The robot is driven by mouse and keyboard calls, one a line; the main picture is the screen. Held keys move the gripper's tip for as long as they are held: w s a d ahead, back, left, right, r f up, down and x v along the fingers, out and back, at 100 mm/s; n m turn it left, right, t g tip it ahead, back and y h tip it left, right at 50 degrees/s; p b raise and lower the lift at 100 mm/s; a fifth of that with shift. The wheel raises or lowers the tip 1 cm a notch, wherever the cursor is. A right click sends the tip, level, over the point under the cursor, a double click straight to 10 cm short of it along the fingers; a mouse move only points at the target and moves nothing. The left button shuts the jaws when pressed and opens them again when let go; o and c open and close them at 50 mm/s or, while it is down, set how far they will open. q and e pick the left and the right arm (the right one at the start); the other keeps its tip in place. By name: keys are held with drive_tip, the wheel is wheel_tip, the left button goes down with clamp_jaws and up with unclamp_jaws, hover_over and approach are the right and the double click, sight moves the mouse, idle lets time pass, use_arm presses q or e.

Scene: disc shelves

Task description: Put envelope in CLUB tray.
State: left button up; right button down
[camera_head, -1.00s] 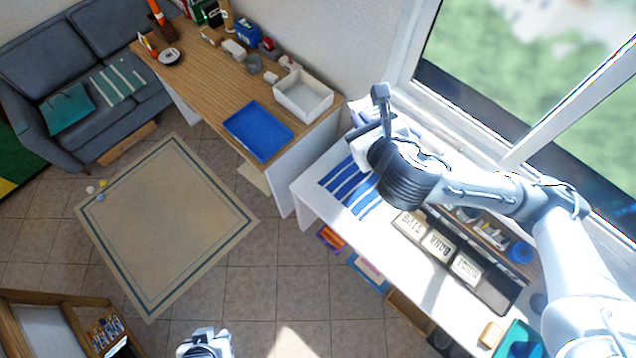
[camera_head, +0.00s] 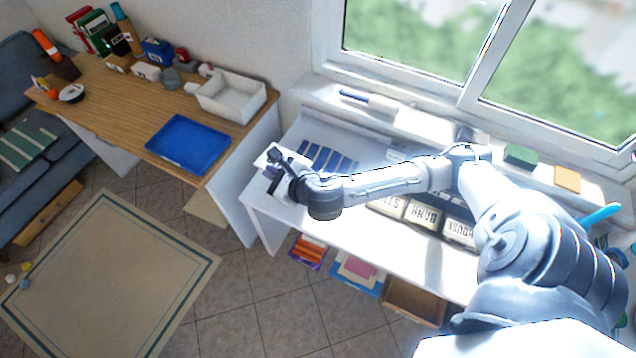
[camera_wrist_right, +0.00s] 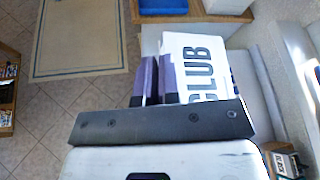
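A white envelope (camera_wrist_right: 196,62) with large dark letters reading CLUB shows in the right wrist view, by the dark purple fingers of my right gripper (camera_wrist_right: 156,85). The fingers are close together and appear shut on it. In the head view my right gripper (camera_head: 276,170) is over the left front corner of the white desk, with a pale bit of the envelope (camera_head: 266,158) at its tip. No tray marked CLUB is legible; my right arm covers part of the row. My left gripper is out of view.
Blue stripes (camera_head: 327,157) mark the white desk behind the gripper. A wooden desk at left holds a blue tray (camera_head: 187,144) and a white bin (camera_head: 231,98). Boxes sit under the white desk, including a wooden one (camera_head: 414,303). Open floor lies in front.

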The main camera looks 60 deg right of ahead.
drive_tip(key=s+d+f+n+y+b, duration=0.1)
drive_tip(key=s+d+f+b, duration=0.15)
drive_tip(key=f+b, duration=0.6)
drive_tip(key=s+d+f+b, duration=0.2)
drive_tip(key=d+f+b, duration=0.2)
drive_tip(key=f, duration=1)
drive_tip(key=b, duration=0.4)
hover_over(278, 213)
drive_tip(key=s, duration=0.2)
drive_tip(key=f, duration=0.6)
drive_tip(key=shift+w+d+f, duration=0.1)
drive_tip(key=shift+w+f, duration=0.15)
drive_tip(key=shift+f, duration=0.1)
drive_tip(key=shift+x, duration=0.75)
wheel_tip(278, 213, down, 3)
drive_tip(key=shift+f+b, duration=0.2)
drive_tip(key=shift+b, duration=0.7)
drive_tip(key=shift+s+f, duration=0.1)
drive_tip(key=shift+f, duration=0.3)
drive_tip(key=shift+r, duration=0.1)
